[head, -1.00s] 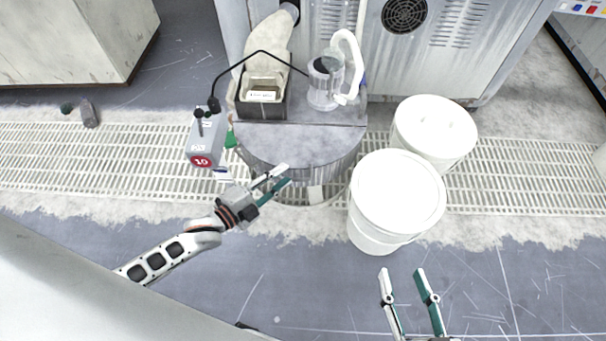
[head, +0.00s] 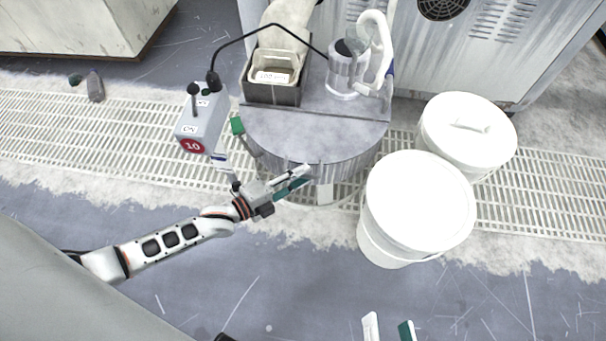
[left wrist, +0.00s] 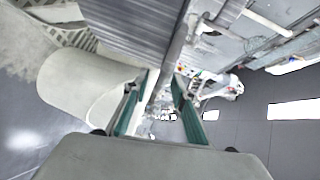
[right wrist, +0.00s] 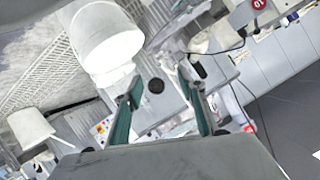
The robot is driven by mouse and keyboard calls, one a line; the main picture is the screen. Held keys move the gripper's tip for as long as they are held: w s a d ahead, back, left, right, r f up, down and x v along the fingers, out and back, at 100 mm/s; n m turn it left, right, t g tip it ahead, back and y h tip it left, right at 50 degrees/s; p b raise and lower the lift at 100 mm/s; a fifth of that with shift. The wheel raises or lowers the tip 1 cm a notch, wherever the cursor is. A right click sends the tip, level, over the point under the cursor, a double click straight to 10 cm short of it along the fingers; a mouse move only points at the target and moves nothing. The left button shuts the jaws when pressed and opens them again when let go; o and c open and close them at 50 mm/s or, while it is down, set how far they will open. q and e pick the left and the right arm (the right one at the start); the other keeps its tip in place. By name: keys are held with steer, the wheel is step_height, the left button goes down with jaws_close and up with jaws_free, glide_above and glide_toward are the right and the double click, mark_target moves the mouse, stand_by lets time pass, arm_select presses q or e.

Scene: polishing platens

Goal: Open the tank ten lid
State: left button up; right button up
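The tank (head: 345,165) is a round grey metal drum in the middle of the head view. Its flat lid (head: 315,130) lies level on top, with a straight seam behind its front part. A grey control box marked 10 (head: 202,125) stands at its left. My left gripper (head: 300,178) is open and empty at the tank's front, by the rim; I cannot tell whether it touches. Its parted fingers also show in the left wrist view (left wrist: 160,85). My right gripper (head: 389,330) is open and empty at the bottom edge, and also shows in the right wrist view (right wrist: 160,85).
Two white lidded buckets (head: 420,205) (head: 466,130) stand right of the tank. A dark caddy (head: 272,92) and a clear pitcher with a white handle (head: 347,70) sit at the tank's back. A black cable arches over the caddy. The floor in front is clear.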

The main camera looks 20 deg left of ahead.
arm_select(q)
steer(key=shift+w+d, duration=0.15)
steer(key=shift+w, duration=0.15)
